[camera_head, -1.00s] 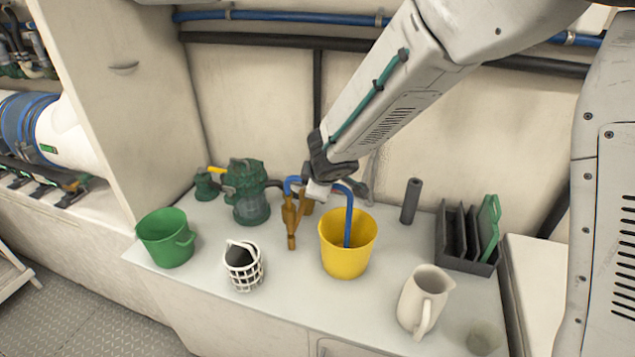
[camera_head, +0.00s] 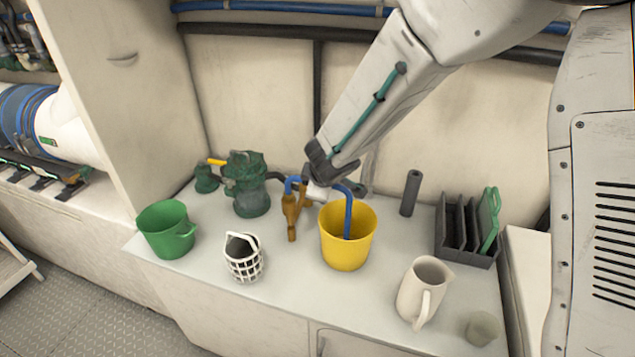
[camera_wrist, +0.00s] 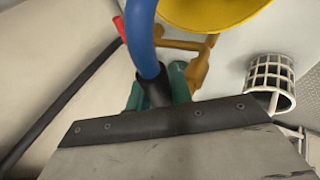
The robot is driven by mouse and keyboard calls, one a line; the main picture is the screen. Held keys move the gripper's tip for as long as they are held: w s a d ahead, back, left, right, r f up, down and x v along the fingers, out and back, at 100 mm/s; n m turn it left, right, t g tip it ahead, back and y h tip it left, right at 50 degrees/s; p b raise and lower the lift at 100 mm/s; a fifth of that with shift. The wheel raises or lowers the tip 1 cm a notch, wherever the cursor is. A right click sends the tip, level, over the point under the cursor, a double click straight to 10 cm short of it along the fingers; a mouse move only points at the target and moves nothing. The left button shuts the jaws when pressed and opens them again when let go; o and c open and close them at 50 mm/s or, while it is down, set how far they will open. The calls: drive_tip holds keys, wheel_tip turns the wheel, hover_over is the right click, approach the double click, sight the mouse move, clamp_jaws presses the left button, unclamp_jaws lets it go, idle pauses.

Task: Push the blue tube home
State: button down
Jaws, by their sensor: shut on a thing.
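The blue tube (camera_head: 348,214) arches from the yellow bucket (camera_head: 336,256) to the brass fitting (camera_head: 291,214) on the left. Its right end hangs down inside the bucket. Its left end bends down at the fitting's top; I cannot tell how far it is on. My gripper (camera_head: 318,191) is shut on the tube between fitting and bucket, low over the counter. In the wrist view the tube (camera_wrist: 141,38) runs up from between my teal fingertips (camera_wrist: 158,88), with a dark piece at its base. The brass fitting (camera_wrist: 200,64) shows just beyond them.
A green pump (camera_head: 247,185) stands behind left. A green bucket (camera_head: 160,236), white basket (camera_head: 244,262), cream jug (camera_head: 418,292) and greyish lump (camera_head: 483,328) stand in front. A dark cylinder (camera_head: 410,194) and dark rack (camera_head: 462,254) stand at right. The wall is close behind.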

drive_tip(key=shift+f, duration=0.3)
drive_tip(key=c, duration=1.2)
unclamp_jaws()
drive_tip(key=shift+o, duration=0.2)
drive_tip(key=a+v, duration=0.1)
drive_tip(key=v, duration=0.6)
drive_tip(key=shift+s+d+r, duration=0.3)
drive_tip(key=shift+d+r, duration=0.05)
drive_tip(key=shift+d, duration=0.2)
